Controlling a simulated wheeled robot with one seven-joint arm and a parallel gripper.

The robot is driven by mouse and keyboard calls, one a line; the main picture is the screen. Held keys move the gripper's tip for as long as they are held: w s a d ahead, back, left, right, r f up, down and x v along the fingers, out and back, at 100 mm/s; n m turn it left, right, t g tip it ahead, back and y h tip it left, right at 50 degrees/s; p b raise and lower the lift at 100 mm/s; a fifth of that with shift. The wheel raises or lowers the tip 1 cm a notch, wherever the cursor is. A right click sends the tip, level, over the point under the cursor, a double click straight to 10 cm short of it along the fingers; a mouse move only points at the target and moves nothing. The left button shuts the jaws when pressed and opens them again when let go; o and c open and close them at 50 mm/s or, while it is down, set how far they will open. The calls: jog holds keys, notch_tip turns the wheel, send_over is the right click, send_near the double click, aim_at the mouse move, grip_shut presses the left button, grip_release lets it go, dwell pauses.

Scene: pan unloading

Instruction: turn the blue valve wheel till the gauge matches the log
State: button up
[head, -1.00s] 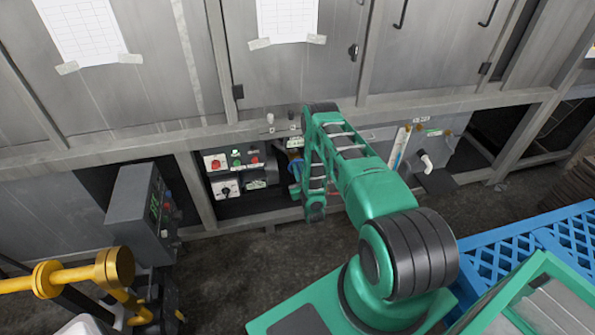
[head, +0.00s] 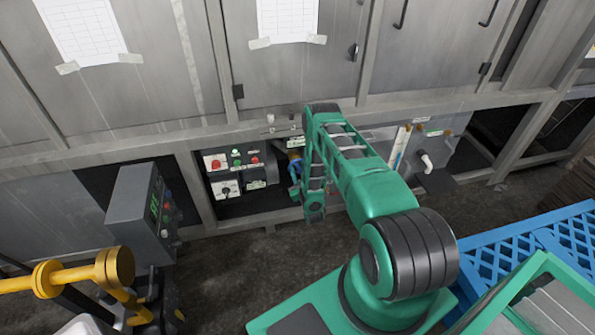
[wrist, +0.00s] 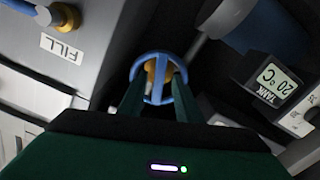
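The blue valve wheel (wrist: 157,57) with a brass hub shows in the wrist view, between my two green fingers. My gripper (wrist: 157,85) has one finger at each side of the wheel, overlapping its rim. The fingers stand apart; whether they press on the rim I cannot tell. In the head view a bit of blue (head: 294,170) shows beside my wrist, which hides most of the wheel. A TANK display (wrist: 274,82) reads 20 °C; I cannot tell if it is the task's gauge. Taped paper sheets (head: 287,18) hang on the cabinet doors, their writing too small to read.
A brass fitting with a blue part (wrist: 62,15) sits by a FILL label (wrist: 62,47). A switch panel (head: 232,160) is left of my wrist. A grey console (head: 140,210), yellow pipework (head: 70,275) and a blue pallet (head: 530,250) stand around me.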

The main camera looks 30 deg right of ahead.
jog(key=v, duration=1)
jog(key=shift+s, duration=0.35)
dwell(0.3)
